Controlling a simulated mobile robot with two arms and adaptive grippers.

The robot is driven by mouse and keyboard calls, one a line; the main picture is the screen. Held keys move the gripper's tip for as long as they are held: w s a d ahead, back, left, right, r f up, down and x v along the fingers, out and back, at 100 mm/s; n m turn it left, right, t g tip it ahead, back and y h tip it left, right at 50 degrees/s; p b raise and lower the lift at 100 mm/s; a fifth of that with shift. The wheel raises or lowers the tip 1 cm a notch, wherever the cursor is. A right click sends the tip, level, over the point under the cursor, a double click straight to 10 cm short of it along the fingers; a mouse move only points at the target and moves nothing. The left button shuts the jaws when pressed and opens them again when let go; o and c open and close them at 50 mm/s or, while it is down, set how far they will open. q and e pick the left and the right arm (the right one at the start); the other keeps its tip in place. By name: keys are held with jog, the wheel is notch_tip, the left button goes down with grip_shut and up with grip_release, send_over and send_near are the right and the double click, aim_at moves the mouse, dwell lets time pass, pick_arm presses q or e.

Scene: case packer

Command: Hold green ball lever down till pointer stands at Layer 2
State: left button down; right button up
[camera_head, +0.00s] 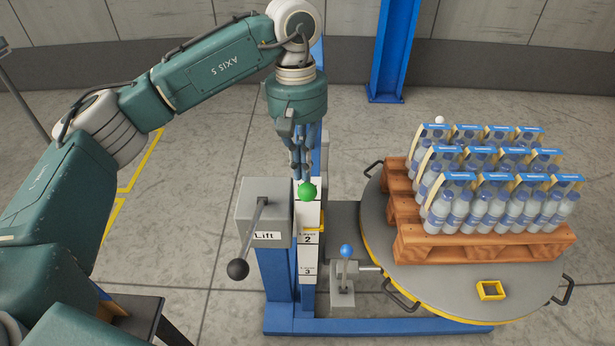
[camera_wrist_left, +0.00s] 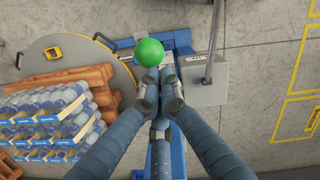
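The green ball (camera_head: 307,191) sits at the top front of the scale board (camera_head: 308,262), which carries a "2" and a "3". A yellow mark, perhaps the pointer, crosses the board just above the "2" (camera_head: 312,229). My left gripper (camera_head: 303,176) points down, right above the ball. In the left wrist view the green ball (camera_wrist_left: 148,52) lies just beyond the fingertips (camera_wrist_left: 160,76), which are together with nothing visible between them. I cannot tell whether they touch the ball. The ball's lever is hidden. My right gripper is out of view.
Left of the board is a grey "Lift" box (camera_head: 256,215) with a black-knobbed lever (camera_head: 238,269). A blue ball lever (camera_head: 346,251) stands right of it. A round turntable (camera_head: 440,285) bears a wooden pallet (camera_head: 480,248) with bottle packs (camera_head: 500,205). A blue post (camera_head: 392,50) stands behind.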

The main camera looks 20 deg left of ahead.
pick_arm(q)
jog(key=shift+w+a+r, duration=0.1)
jog(key=shift+w+a, duration=0.2)
jog(key=shift+r, duration=0.1)
notch_tip(320, 180, up, 12)
jog(key=w, duration=0.1)
jog(key=shift+a, duration=0.35)
dwell(0.5)
